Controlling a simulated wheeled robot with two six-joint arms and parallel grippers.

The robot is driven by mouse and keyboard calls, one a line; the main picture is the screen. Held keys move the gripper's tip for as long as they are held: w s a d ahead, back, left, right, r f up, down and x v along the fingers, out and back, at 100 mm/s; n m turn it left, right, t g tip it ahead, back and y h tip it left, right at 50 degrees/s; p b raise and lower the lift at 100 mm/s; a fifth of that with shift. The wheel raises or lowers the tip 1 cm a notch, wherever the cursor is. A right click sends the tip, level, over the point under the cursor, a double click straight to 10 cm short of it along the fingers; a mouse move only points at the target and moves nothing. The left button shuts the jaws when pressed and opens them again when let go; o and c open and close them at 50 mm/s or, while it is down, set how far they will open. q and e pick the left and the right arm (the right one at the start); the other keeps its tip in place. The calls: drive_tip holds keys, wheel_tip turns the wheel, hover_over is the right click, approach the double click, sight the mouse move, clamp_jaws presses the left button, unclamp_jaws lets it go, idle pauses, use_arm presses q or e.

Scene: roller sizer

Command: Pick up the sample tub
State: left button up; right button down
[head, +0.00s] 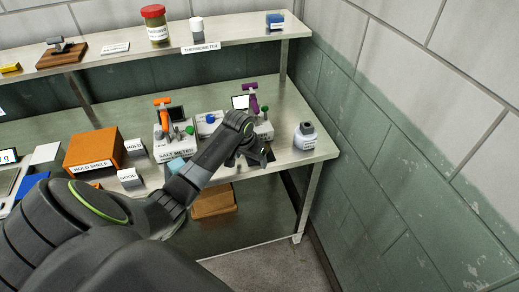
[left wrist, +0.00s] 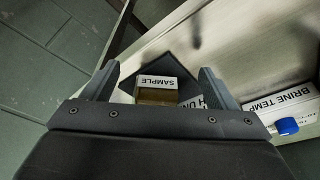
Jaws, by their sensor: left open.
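The sample tub (left wrist: 156,92), a small brown block-like tub with a white SAMPLE label, sits on a dark square mat (left wrist: 185,68) in the left wrist view. My left gripper (left wrist: 158,78) is open, with one finger on each side of the tub in that view and a gap to each. I cannot tell how far above the tub the fingers are. In the head view my left gripper (head: 258,156) is over the right end of the bench, and the tub is hidden by it there. My right gripper is in neither view.
The purple-handled meter (head: 262,127) is close behind, and the salt meter (head: 174,141) is left. In the left wrist view the BRINE TEMP box (left wrist: 282,108) is at right. A wall (head: 400,150) bounds the right side.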

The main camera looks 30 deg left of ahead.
use_arm(q)
drive_tip(key=shift+w+a+p, duration=0.2)
drive_tip(key=shift+w+p, duration=0.3)
drive_tip(key=shift+w, duration=2.7)
drive_tip(key=shift+w+f+p, duration=0.15)
drive_tip(key=shift+f+p, duration=0.15)
drive_tip(key=shift+f, duration=0.25)
drive_tip(key=c, duration=1.2)
